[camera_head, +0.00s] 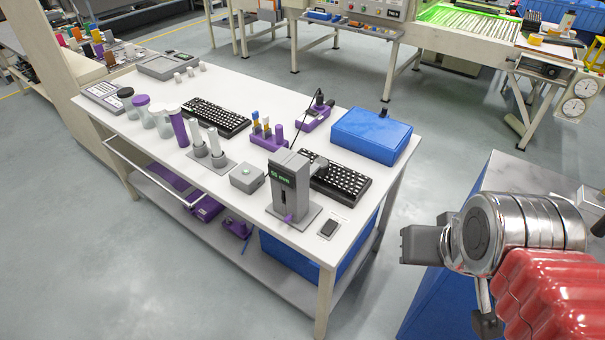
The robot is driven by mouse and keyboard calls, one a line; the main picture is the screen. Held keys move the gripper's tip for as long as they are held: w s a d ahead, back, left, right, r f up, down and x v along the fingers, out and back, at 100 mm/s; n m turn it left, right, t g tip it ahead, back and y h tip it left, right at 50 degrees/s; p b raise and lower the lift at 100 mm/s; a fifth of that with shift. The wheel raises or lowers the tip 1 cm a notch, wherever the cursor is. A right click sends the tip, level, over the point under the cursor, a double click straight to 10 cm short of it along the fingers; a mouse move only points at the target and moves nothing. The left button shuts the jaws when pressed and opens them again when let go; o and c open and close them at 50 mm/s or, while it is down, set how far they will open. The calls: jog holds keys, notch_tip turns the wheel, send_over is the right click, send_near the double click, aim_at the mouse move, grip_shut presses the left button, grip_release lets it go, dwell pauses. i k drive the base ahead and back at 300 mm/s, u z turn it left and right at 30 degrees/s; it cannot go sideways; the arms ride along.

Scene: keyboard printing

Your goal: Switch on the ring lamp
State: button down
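I cannot make out a clear ring-shaped lamp. A black switch on a light plate (328,229) lies near the table's front right corner. The end of my arm is at the right, with a chrome joint and a grey block (425,245), beyond the table and apart from it. I cannot tell its fingers apart.
Two black keyboards (207,117), a blue case (371,134), purple-lidded jars (143,107) and grey cylinders (214,141) crowd the table. A thin black cable rises behind the display device. Grey floor (450,135) is clear to the right of the table.

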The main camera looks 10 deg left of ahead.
aim_at(328, 229)
jog(key=z, duration=0.15)
jog(key=k, duration=1.1)
jog(key=u, duration=0.7)
jog(key=i, duration=1)
